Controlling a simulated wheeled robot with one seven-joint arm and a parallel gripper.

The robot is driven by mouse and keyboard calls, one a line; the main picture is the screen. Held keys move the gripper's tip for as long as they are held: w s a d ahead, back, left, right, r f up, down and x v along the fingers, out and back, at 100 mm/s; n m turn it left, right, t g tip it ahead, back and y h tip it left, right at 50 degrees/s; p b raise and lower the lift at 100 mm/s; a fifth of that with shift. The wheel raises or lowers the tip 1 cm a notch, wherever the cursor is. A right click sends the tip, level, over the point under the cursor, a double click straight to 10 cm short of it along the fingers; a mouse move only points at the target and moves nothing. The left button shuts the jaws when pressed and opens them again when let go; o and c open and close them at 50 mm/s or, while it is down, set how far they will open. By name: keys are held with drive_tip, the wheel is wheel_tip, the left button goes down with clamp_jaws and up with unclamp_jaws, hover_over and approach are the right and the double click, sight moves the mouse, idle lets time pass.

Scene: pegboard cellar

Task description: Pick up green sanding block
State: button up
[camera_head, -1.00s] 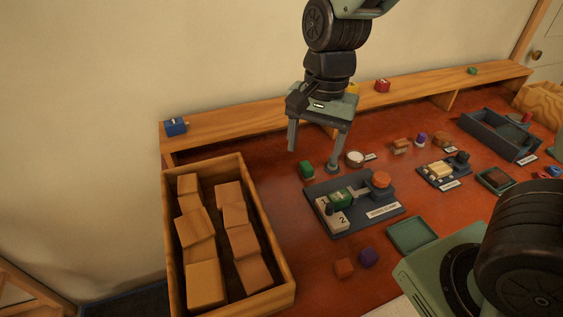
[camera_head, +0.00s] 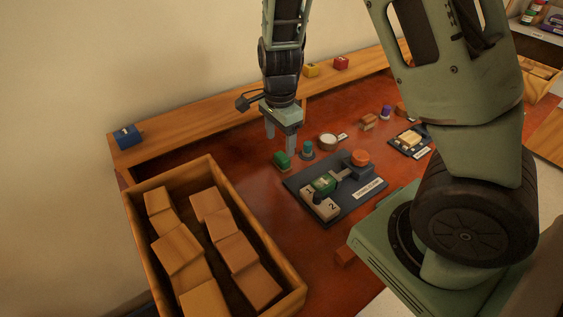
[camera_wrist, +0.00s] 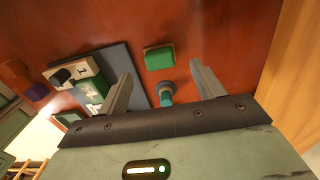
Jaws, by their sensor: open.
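The green sanding block (camera_head: 282,160) lies on the red-brown bench, left of a teal knob-like piece (camera_head: 307,150). In the wrist view the block (camera_wrist: 158,57) shows a green top and lies between and just beyond the fingertips, with the teal piece (camera_wrist: 166,93) nearer the palm. My gripper (camera_head: 280,150) is open and empty, pointing down above the block; its fingers also show in the wrist view (camera_wrist: 160,71). I see no contact with the block. Another green piece (camera_head: 325,183) sits on a dark labelled board.
A wooden crate (camera_head: 143,239) of wood blocks stands at the left. The dark board (camera_head: 347,207) lies in front of the block. A shelf (camera_head: 190,121) runs behind, carrying a blue block (camera_head: 127,136). A round white-topped item (camera_head: 328,140) is to the right.

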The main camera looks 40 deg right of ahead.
sight(282, 156)
drive_tip(key=f, duration=0.6)
drive_tip(key=shift+s+d+f, duration=0.1)
drive_tip(key=shift+d+f, duration=0.15)
drive_tip(key=shift+d, duration=0.05)
drive_tip(key=c, duration=1)
wheel_tip(282, 156, up, 10)
drive_tip(key=shift+r+p, duration=0.1)
drive_tip(key=shift+p, duration=0.3)
drive_tip(key=shift+o, duration=0.9)
drive_tip(key=shift+a, duration=0.1)
drive_tip(key=shift+c, duration=0.2)
